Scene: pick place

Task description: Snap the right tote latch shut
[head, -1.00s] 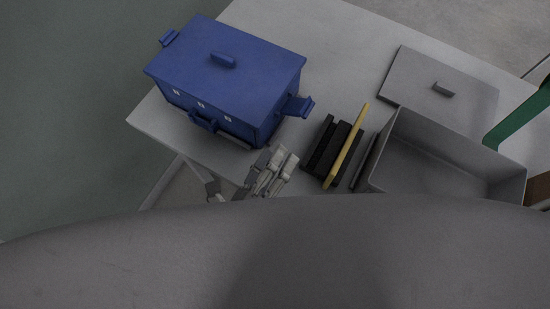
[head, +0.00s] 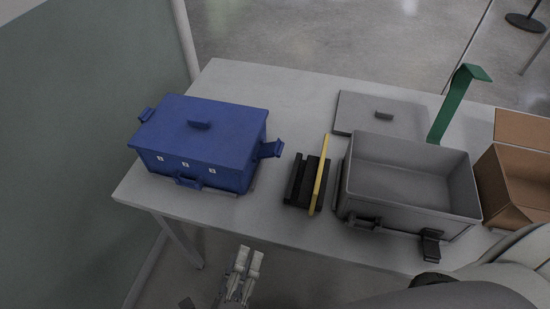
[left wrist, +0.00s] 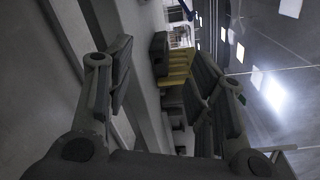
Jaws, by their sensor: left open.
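The blue tote (head: 205,135) stands on the left part of the table with its lid (head: 225,122) on. Its right latch (head: 270,149) sticks outward from the right side; its left latch (head: 146,115) also sticks out. My left gripper (head: 247,262) is open and empty in front of the table's front edge, below and apart from the tote. The left wrist view shows its two spread fingers (left wrist: 163,72) with nothing clearly held between them. My right gripper is not in view.
Black holders with a yellow plate (head: 319,175) stand just right of the tote. A grey open bin (head: 405,205), a flat grey lid (head: 350,112), a green strip (head: 452,108) and a brown box (head: 515,190) fill the right. The table's back left (head: 250,85) is clear.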

